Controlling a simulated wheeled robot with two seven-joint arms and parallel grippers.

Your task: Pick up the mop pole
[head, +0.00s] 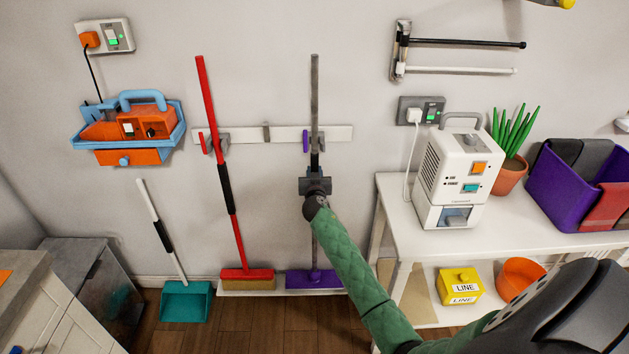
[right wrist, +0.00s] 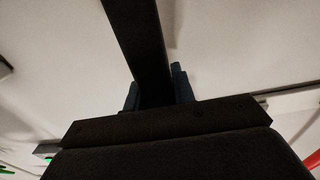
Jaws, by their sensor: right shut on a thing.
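The mop pole (head: 315,90) is grey with a black grip section. It stands upright against the wall at the right part of a white wall rail (head: 289,133), by a purple clip. Its purple head (head: 314,280) is at the bottom, on or just above a low white ledge. My right gripper (head: 315,182) is shut around the pole below the rail and hides part of it. In the right wrist view the dark pole (right wrist: 136,35) runs up between the two fingers of the gripper (right wrist: 158,92). My left gripper is not in view.
A red broom (head: 207,95) hangs left of the pole. A teal dustpan (head: 186,301) stands on the floor further left. A white table (head: 390,190) to the right carries a white machine (head: 450,170). An orange and blue caddy (head: 128,130) is on the wall.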

